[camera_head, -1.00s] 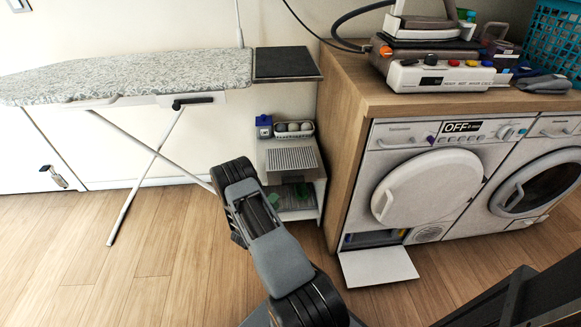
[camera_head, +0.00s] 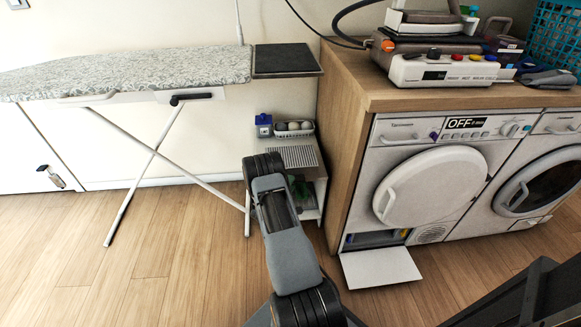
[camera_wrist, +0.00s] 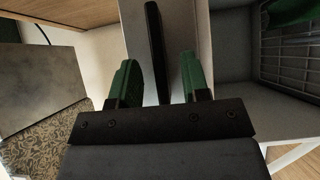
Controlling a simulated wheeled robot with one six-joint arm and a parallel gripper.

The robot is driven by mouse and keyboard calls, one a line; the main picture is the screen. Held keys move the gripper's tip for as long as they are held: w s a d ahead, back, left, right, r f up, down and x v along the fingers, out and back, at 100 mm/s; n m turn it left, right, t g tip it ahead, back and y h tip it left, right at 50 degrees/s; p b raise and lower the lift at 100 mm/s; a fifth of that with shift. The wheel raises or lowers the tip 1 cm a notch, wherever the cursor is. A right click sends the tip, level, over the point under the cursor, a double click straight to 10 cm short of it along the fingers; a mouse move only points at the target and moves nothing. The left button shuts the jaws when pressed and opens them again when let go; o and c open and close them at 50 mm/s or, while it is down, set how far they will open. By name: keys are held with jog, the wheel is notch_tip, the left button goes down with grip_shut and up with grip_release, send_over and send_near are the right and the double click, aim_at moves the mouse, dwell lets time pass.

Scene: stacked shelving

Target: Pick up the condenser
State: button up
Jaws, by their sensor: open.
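A grey ribbed block, which looks like the condenser (camera_head: 300,156), lies on the small white shelf unit (camera_head: 322,178) in the head view. My arm hides part of its lower front. My gripper (camera_wrist: 158,80) is open in the wrist view, with green pads on both fingers. A dark narrow bar (camera_wrist: 155,45) stands upright in the picture beyond the gap between the fingers. I cannot tell whether it belongs to the condenser. The fingertips point at a pale panel. In the head view the fingers are hidden behind my arm.
An ironing board (camera_head: 130,72) stands left of the shelf. A dark plate (camera_head: 287,60) overhangs the shelf. A blue bottle (camera_head: 263,125) and an egg-like tray (camera_head: 294,127) stand behind the block. A dryer (camera_head: 425,185) with its lower flap (camera_head: 380,267) open is to the right.

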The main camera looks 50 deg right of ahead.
jog(key=shift+w+d, duration=0.15)
jog(key=shift+d, duration=0.55)
grip_shut()
jog(key=shift+r, duration=0.1)
